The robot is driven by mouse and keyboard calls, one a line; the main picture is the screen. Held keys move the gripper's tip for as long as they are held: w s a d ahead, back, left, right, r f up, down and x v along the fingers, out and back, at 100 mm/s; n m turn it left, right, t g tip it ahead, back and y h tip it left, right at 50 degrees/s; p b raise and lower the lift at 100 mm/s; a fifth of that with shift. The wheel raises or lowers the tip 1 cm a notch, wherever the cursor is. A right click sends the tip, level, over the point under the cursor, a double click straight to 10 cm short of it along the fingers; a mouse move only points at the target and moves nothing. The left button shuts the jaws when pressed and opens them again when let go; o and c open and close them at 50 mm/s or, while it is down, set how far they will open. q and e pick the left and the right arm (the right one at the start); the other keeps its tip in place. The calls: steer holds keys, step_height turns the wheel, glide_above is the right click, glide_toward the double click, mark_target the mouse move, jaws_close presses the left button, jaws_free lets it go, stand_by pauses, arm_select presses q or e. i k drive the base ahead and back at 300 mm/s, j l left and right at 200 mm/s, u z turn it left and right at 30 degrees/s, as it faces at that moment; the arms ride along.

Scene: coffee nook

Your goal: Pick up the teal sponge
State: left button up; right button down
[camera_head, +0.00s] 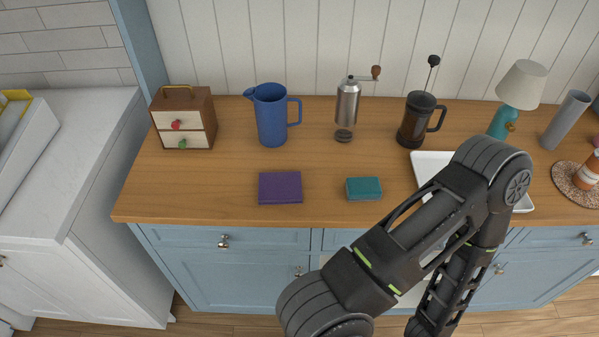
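The teal sponge (363,188) lies flat on the wooden countertop near its front edge, in the middle of the head view. Its whole top shows and nothing touches it. One of my dark arms rises from the bottom of the view, bends to the right of the sponge, and runs back down out of the picture. Neither gripper shows in this view.
A purple block (280,187) lies left of the sponge. A white tray (424,168) is to the right, partly hidden by my arm. Behind stand a blue pitcher (271,115), a grinder (347,108) and a French press (416,120). The countertop around the sponge is clear.

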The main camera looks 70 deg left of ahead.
mark_target(358, 188)
steer(key=k+j, duration=0.6)
steer(key=k, duration=0.25)
